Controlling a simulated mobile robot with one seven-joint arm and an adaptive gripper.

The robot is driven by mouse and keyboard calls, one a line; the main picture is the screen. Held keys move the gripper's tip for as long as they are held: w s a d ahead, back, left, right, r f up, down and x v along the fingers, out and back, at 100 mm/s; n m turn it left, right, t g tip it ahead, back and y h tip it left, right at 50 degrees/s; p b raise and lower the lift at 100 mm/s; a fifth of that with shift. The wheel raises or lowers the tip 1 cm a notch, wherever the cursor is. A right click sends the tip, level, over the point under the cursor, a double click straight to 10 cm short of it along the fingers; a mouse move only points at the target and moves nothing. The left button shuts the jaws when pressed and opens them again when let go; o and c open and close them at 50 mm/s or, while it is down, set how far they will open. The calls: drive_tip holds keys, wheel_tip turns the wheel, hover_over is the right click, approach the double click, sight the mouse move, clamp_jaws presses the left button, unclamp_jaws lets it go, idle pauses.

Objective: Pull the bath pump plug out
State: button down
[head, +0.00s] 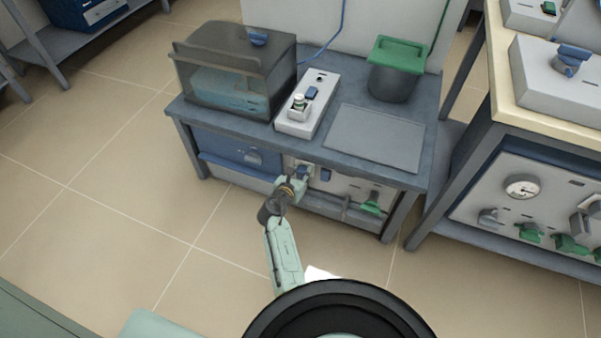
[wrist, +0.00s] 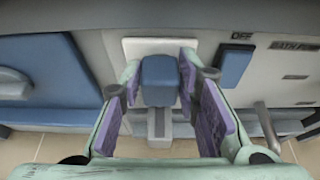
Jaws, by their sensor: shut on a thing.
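The bath pump plug (wrist: 160,78) is a blue block in front of a white socket plate (wrist: 133,47) on the bench's front panel. In the wrist view my gripper (wrist: 161,85) has a purple pad on each side of the plug and is shut on it. The plug is against or very near the plate; I cannot tell how deep it sits. In the head view my gripper (head: 298,178) is at the panel under the bench top, largely covering the plug. A blue switch (wrist: 235,65) stands right of the socket, by "OFF" and "BATH PUMP" labels.
The bench top (head: 337,98) overhangs the panel. A blue drawer front (head: 225,150) is left of my gripper, and a green-handled valve (head: 372,203) is to the right. A second bench (head: 490,105) stands at right. The tiled floor (head: 130,170) at left is clear.

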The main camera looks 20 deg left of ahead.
sight(300, 176)
drive_tip(key=s+p, duration=0.1)
drive_tip(key=s, duration=0.2)
drive_tip(key=shift+s+r+p, duration=0.1)
drive_tip(key=shift+s+p, duration=0.25)
drive_tip(key=shift+p, duration=0.05)
drive_tip(key=shift+s, duration=0.15)
drive_tip(key=c, duration=1.2)
unclamp_jaws()
wheel_tip(300, 176, up, 10)
drive_tip(key=shift+f, duration=0.1)
